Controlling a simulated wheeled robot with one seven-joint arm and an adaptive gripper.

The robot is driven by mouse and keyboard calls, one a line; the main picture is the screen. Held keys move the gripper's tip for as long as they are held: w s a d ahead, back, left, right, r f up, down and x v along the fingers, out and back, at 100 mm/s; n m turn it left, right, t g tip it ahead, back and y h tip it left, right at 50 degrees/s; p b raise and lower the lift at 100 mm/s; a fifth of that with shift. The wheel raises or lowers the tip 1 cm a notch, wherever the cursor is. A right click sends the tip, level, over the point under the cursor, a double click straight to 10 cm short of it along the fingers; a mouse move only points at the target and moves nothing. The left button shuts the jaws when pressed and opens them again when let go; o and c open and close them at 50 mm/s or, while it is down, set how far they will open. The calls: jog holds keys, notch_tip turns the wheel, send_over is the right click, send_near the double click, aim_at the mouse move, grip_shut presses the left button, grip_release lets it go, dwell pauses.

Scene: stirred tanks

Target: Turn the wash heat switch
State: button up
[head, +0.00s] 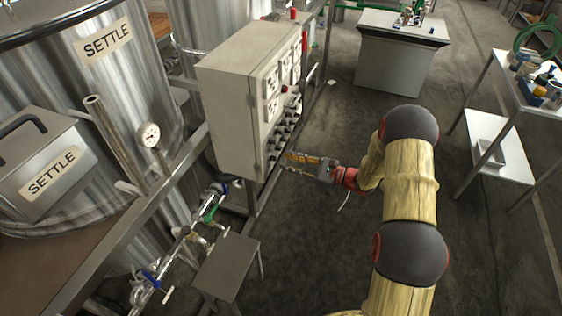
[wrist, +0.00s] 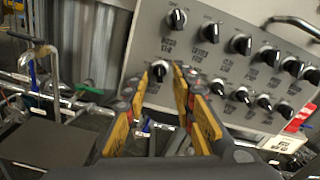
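The grey control box (head: 235,95) has rows of black rotary knobs on its right-hand face. In the wrist view the panel (wrist: 215,65) shows several knobs with printed labels too small and blurred for me to read surely, so I cannot tell which one is wash heat. One knob (wrist: 159,70) at the lower left shows between my fingertips; its label is not clear. My gripper (wrist: 160,84) is open, with its yellow-padded fingers either side of that knob's image. Whether they touch it I cannot tell. In the head view my gripper (head: 288,158) is by the box's lower edge.
Steel tanks labelled SETTLE (head: 105,45) stand left. Pipes with valves (head: 190,225) and a small grey stool (head: 226,265) are below the box. A metal handle (wrist: 292,24) sticks out at the panel's upper right.

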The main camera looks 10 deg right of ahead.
aim_at(274, 159)
jog(key=shift+b+x, duration=0.3)
jog(key=shift+x, duration=1.4)
jog(key=shift+c, duration=0.5)
grip_shut()
